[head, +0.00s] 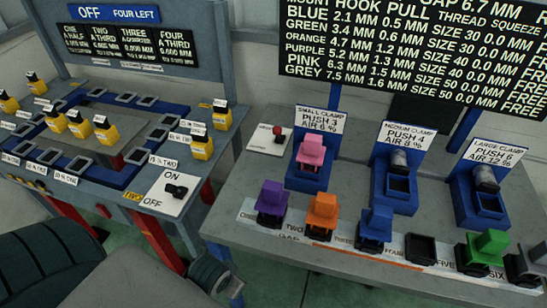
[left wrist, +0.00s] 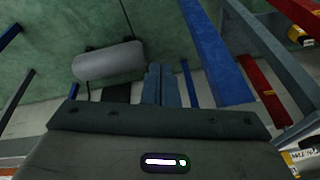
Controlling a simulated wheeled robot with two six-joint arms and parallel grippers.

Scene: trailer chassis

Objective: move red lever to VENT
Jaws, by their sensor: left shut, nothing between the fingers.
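A small red lever knob (head: 278,131) sits on a white plate (head: 268,139) at the back left of the right-hand bench. The plate's lettering is too small to read, so I cannot tell which mark the lever is at. My left gripper (left wrist: 161,84) is shut and empty in the left wrist view, its two fingers side by side above the floor. In the head view, my left arm is at the bottom left, low in front of the benches and well apart from the red lever. My right gripper is not in view.
The right bench (head: 232,232) bears coloured blocks, including purple (head: 272,196) and orange (head: 322,207). A pink block (head: 312,149) stands right of the lever. Blue and red legs show in the wrist view.

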